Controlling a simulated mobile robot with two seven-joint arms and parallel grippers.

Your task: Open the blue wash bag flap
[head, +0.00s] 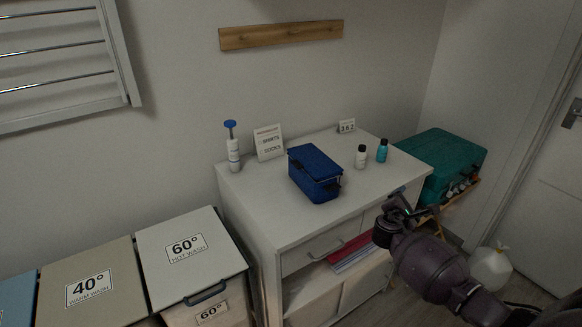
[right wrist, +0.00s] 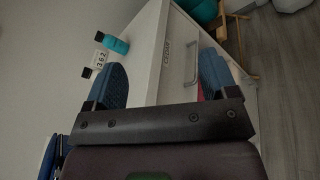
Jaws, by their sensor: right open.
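The blue wash bag (head: 316,180) stands on top of the white cabinet, near its middle. Its top flap looks closed, lying flat over the bag. My right gripper (head: 397,207) is in front of the cabinet, to the right of the bag and lower in the picture, apart from it. In the right wrist view my right gripper (right wrist: 162,78) is open, with its two blue finger pads wide apart and nothing between them but the cabinet behind. My left gripper is not in view.
The white cabinet (head: 260,205) also carries a blue-topped pump bottle (head: 233,150), a sign (head: 269,143), a number card (head: 347,127), a white bottle (head: 361,158) and a teal bottle (head: 382,151). A teal case (head: 440,160) stands right. Laundry bins (head: 190,290) stand left.

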